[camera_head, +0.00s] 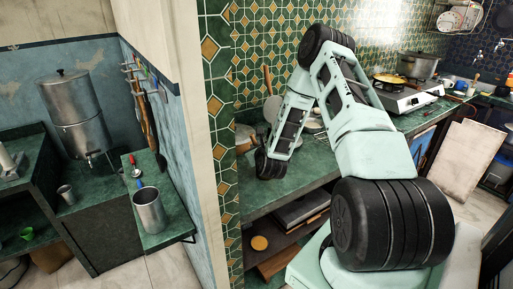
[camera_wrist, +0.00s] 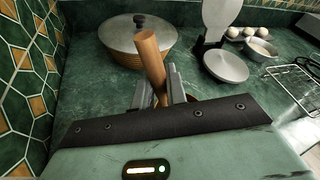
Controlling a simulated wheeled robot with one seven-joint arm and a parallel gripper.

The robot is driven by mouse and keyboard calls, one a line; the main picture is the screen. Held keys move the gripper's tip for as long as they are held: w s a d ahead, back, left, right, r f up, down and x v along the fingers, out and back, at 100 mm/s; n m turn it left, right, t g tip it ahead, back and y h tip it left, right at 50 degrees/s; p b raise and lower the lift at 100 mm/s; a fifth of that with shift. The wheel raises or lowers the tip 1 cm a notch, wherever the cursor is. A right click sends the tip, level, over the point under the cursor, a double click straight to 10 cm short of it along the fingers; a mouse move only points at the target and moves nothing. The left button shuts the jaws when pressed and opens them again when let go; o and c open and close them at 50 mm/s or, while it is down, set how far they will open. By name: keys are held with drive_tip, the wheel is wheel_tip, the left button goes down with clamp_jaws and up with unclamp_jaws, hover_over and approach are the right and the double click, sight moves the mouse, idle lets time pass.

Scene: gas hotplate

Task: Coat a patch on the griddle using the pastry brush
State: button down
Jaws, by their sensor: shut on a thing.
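My gripper (camera_wrist: 157,80) is shut on a brown wooden handle (camera_wrist: 150,55), seen in the wrist view. The handle is tilted and rises between the two fingers; I take it for the pastry brush. Its bristles cannot be made out, as the gripper body covers its lower part. In the head view my gripper is hidden behind my arm, low over the green counter. A round pan (camera_head: 389,78) with yellow in it, perhaps the griddle, sits on the gas hotplate (camera_head: 405,98) at the right of the head view, well apart from my gripper.
A lidded pot (camera_wrist: 136,38) stands just beyond the handle, near the tiled wall. A large pot (camera_head: 418,65) stands behind the hotplate.

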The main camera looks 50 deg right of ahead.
drive_tip(key=shift+s, duration=0.1)
idle(0.4)
drive_tip(key=shift+r+p, duration=2.1)
drive_tip(key=shift+r, duration=1.4)
drive_tip(key=shift+f, duration=0.1)
